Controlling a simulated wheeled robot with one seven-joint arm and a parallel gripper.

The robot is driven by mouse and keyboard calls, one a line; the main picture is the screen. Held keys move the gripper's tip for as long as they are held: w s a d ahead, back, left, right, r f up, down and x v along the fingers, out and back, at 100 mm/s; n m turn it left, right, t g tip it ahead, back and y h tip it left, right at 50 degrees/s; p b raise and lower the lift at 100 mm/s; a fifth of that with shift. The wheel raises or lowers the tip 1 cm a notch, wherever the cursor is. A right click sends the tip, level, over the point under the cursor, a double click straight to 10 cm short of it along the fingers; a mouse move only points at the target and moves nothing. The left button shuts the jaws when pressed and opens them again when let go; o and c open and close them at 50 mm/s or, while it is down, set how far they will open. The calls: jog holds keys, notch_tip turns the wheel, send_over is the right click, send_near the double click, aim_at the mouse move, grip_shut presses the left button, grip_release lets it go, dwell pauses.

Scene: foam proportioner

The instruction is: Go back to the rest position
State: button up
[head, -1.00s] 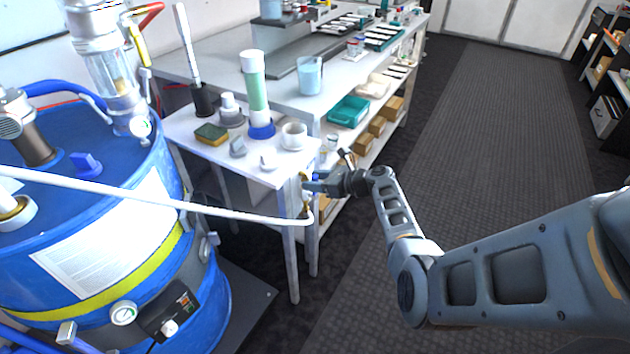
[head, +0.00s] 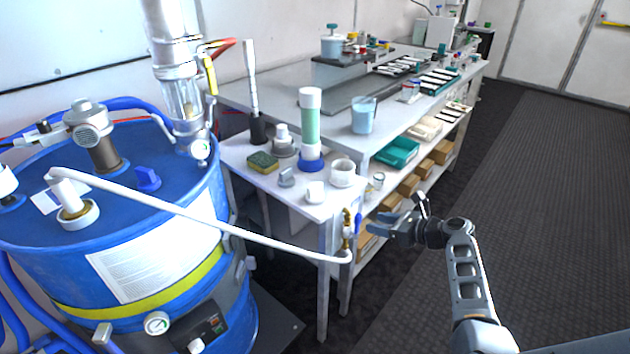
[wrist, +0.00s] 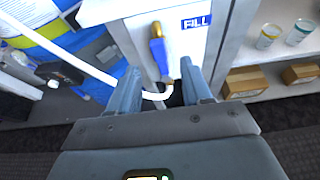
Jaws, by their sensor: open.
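My gripper (head: 382,227) is in front of the small side table, to the right of the brass valve (head: 347,232) with the blue handle. The jaws are open and empty. In the wrist view, my gripper (wrist: 162,85) has its two fingers spread apart, and the valve's blue handle (wrist: 158,55) shows beyond them, apart from them. The white hose (head: 215,220) runs from the blue drum (head: 120,270) to the valve. The valve is mounted by the table front, close to a "FILL" label (wrist: 196,22) in the wrist view.
The small table (head: 240,153) holds a sponge, a green-filled cylinder and a white cup. A long bench (head: 290,75) with shelves of boxes stands behind, close to my gripper. The dark floor (head: 540,180) on the right is clear.

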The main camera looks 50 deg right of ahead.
jog(key=s+a+f+n+g+h, duration=0.1)
jog(key=s+a+f+n+g, duration=0.1)
jog(key=s+a+f+n, duration=0.35)
jog(key=s+a+f+n+g+h, duration=0.25)
jog(key=s+a+n, duration=0.4)
jog(key=a, duration=0.35)
jog(key=s+a+r+n+t, duration=0.2)
jog(key=s+a+r+n, duration=0.3)
jog(key=s+a+n, duration=0.35)
jog(key=s+a+r+n+t+y, duration=0.1)
jog(key=s+a+r+n, duration=0.2)
jog(key=r, duration=0.4)
jog(key=s+a+r+n+t+y, duration=0.1)
jog(key=s+a+r+n, duration=0.2)
jog(key=a+r+n, duration=0.3)
jog(key=s+a+r+n+t+y, duration=0.1)
jog(key=a+r+n, duration=0.4)
jog(key=r, duration=0.5)
jog(key=s+n+t, duration=0.1)
jog(key=s, duration=0.1)
jog(key=shift+s+r, duration=0.2)
jog(key=shift+s, duration=0.1)
